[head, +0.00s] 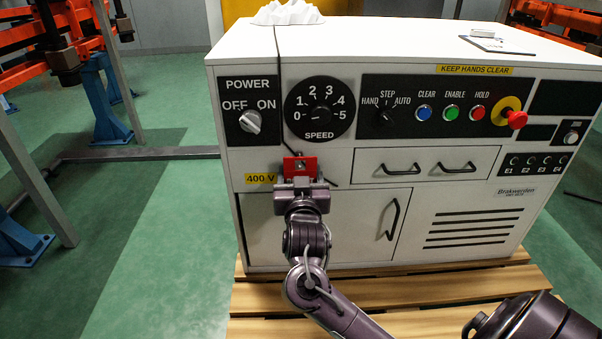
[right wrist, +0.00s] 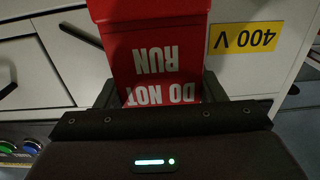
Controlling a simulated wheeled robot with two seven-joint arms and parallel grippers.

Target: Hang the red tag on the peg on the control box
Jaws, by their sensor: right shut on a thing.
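My right gripper (head: 301,184) is shut on the red tag (head: 291,167), at the front of the white control box (head: 340,150), beside the yellow 400 V label. In the right wrist view the tag (right wrist: 158,45) sits between the fingers, and its white words DO NOT RUN appear upside down. A small grey spot shows on the tag's face in the head view; I cannot tell what it is. I cannot make out the peg, nor whether the tag touches the box. My left gripper is not in view.
The POWER switch (head: 250,121) and SPEED dial (head: 319,108) are above the tag. A drawer (head: 427,162) and door handle (head: 393,219) are to its right. A dark cable runs down the box front near the tag. The box stands on a wooden pallet (head: 420,290).

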